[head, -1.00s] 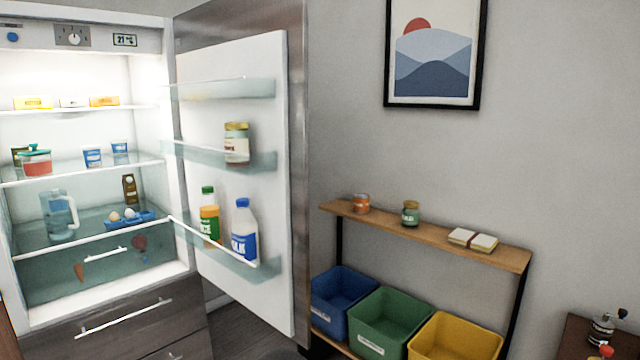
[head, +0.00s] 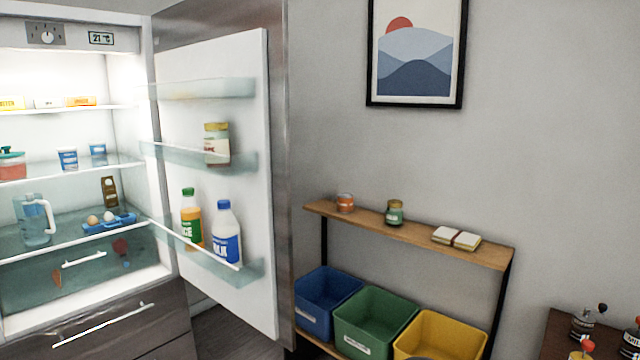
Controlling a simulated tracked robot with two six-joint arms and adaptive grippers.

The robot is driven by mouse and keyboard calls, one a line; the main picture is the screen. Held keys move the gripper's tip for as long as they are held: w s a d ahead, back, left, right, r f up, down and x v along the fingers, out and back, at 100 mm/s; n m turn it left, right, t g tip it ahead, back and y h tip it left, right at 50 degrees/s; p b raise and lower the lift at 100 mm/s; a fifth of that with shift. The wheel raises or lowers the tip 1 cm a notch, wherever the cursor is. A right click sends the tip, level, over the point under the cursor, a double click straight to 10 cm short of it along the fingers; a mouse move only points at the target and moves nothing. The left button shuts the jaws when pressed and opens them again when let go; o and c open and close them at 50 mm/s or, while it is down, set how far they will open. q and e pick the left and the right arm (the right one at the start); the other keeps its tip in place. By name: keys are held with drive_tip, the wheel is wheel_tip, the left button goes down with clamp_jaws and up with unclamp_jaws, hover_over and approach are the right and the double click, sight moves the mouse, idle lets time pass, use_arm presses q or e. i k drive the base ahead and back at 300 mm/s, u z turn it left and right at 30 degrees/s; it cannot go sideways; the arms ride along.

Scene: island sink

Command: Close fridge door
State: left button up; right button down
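The fridge (head: 150,317) stands at the left of the head view, its lit interior showing. Its door (head: 245,85) is wide open, swung out to the right of the shelves. The inner face of the door has clear racks. They hold a jar (head: 217,145), a juice bottle (head: 191,220) and a milk bottle (head: 226,235). The metal outer skin of the door faces the wall side. Neither of my grippers is in view.
A wooden shelf (head: 380,225) stands right of the door, with blue (head: 312,318), green (head: 350,333) and yellow (head: 465,345) bins below. A brown table (head: 556,338) with bottles is at lower right. A framed picture (head: 416,52) hangs on the wall.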

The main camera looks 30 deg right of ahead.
sight(215, 61)
drive_tip(key=z, duration=0.15)
drive_tip(key=i, duration=1)
drive_tip(key=u, duration=0.05)
